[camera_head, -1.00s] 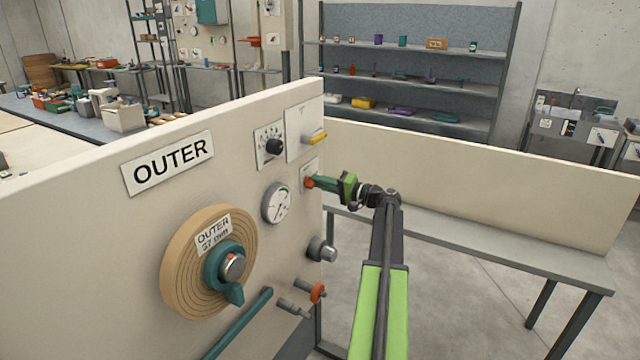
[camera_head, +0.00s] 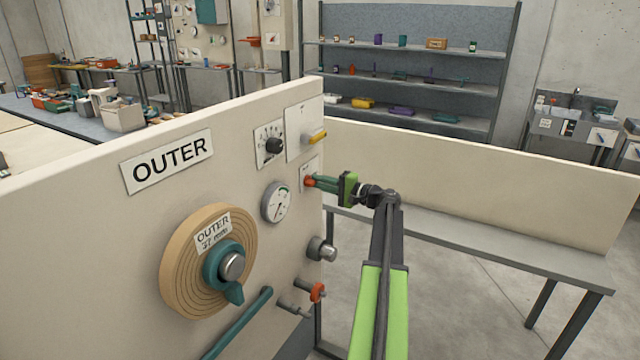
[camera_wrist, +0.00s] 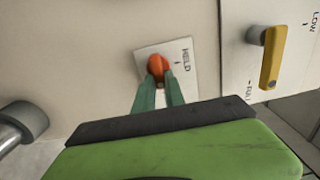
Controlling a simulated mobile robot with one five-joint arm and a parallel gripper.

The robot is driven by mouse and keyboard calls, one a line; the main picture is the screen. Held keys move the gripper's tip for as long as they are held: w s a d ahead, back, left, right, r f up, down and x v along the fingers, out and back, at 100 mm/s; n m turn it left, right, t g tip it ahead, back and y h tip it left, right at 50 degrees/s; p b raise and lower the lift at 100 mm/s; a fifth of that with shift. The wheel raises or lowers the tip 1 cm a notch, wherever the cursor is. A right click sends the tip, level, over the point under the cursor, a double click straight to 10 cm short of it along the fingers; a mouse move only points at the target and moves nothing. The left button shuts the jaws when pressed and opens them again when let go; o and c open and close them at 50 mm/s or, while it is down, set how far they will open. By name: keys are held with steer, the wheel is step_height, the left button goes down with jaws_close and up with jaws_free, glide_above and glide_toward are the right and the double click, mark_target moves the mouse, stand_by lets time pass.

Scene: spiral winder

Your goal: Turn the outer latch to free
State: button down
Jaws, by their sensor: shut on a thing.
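The outer latch is a small orange-red knob (camera_head: 310,182) on a white plate (camera_head: 306,168) near the right edge of the OUTER panel. In the wrist view the orange knob (camera_wrist: 155,66) sits on its plate (camera_wrist: 180,52), which reads HELD at its right side. My gripper (camera_head: 312,181) reaches in from the right with its teal fingers on the knob. In the wrist view my gripper (camera_wrist: 159,74) has one finger on each side of the knob, shut on it. The fingers hide part of the knob, and the FREE mark cannot be read.
A yellow handle (camera_head: 315,136) is just above the latch. A dial (camera_head: 273,146), a gauge (camera_head: 277,202) and a metal knob (camera_head: 322,250) are close by. The wound roll (camera_head: 180,270) with a teal clamp (camera_head: 225,270) is lower left. Open floor lies right of the panel.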

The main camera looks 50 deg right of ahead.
steer(key=c, duration=1.4)
jaws_free()
steer(key=shift+s, duration=0.1)
steer(key=v, duration=1.7)
steer(key=shift+s, duration=0.15)
steer(key=shift+f, duration=0.1)
